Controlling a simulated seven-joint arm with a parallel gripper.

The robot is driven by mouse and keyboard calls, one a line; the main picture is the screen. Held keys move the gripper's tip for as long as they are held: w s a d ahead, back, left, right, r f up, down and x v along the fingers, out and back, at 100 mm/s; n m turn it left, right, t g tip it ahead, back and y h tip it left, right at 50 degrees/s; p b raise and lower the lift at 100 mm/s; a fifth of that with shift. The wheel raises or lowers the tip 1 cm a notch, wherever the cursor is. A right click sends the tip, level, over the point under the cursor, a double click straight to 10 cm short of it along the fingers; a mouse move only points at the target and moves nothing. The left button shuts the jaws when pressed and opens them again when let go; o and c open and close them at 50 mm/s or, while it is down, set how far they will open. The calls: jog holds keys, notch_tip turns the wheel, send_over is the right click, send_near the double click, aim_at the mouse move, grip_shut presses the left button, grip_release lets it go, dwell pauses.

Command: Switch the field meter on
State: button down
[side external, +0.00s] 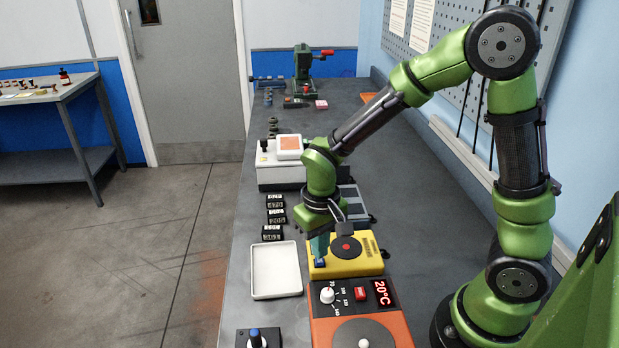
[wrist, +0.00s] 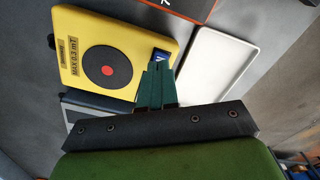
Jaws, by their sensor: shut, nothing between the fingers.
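The yellow box with a black disc and red centre, which looks like the field meter (side external: 368,265), lies on the bench; in the wrist view the yellow box (wrist: 88,30) bears a label reading "MAX 0.3 mT". A small blue switch (wrist: 161,56) sits near its edge beside the white tray, partly hidden by my fingers. My gripper (side external: 320,256) is shut and empty, pointing down at the blue switch. In the wrist view its fingertips (wrist: 160,63) are right by the switch; I cannot tell whether they touch it. The switch's position is unclear.
An empty white tray (side external: 275,270) lies left of the yellow box. An orange unit (side external: 326,331) with a white knob, a red switch and a "20°C" display stands in front. Several black number blocks (side external: 275,215) and a white device (side external: 280,175) stand behind. The bench's right side is clear.

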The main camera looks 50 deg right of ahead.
jog(key=shift+f, duration=0.85)
dwell(0.3)
jog(key=shift+r, duration=3)
jog(key=s+d+r+t+y, duration=0.1)
jog(key=s+r+t, duration=0.2)
jog(key=r, duration=0.4)
jog(key=s+d+r+m+t+y, duration=0.1)
jog(key=s+r+t, duration=0.3)
jog(key=s+r, duration=0.2)
jog(key=shift+r, duration=0.55)
